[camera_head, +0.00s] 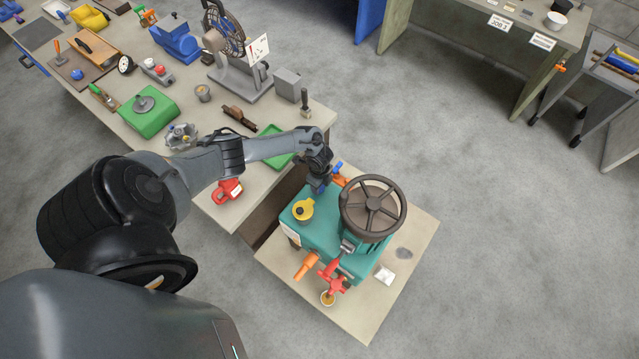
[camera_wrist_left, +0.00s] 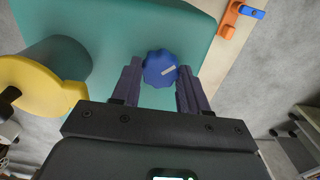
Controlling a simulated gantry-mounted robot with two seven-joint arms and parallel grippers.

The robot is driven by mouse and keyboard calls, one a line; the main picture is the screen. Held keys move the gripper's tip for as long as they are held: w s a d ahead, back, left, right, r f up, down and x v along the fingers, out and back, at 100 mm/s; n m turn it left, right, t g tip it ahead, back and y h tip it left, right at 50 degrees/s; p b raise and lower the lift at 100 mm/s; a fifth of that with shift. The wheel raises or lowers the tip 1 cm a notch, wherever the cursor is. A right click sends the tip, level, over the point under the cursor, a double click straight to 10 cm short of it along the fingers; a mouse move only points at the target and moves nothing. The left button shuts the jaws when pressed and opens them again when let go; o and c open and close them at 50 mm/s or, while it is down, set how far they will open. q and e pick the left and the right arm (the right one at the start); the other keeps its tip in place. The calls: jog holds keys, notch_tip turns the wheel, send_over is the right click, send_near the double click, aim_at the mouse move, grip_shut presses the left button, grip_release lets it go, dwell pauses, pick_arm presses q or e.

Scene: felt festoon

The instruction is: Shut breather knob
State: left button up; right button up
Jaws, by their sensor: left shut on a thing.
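A blue lobed knob (camera_wrist_left: 160,68) with a pale mark on top sits on the teal machine (camera_wrist_left: 110,25), in the left wrist view. I take it to be the breather knob. My left gripper (camera_wrist_left: 158,80) has its two dark fingers on either side of the knob and is shut on it. In the head view the left gripper (camera_head: 319,186) points down at the far left corner of the teal machine (camera_head: 325,228). There the knob is mostly hidden by the gripper. My right gripper is in neither view.
Red (camera_head: 331,281) and orange (camera_head: 306,264) fittings are at the front. A long bench (camera_head: 215,205) with tools lies left.

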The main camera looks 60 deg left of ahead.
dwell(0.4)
pick_arm(q)
jog(key=o, duration=1.1)
jog(key=shift+c, duration=0.2)
jog(key=shift+r, duration=0.55)
notch_tip(320, 180, up, 10)
jog(key=p, duration=0.1)
jog(key=shift+s+f, duration=0.1)
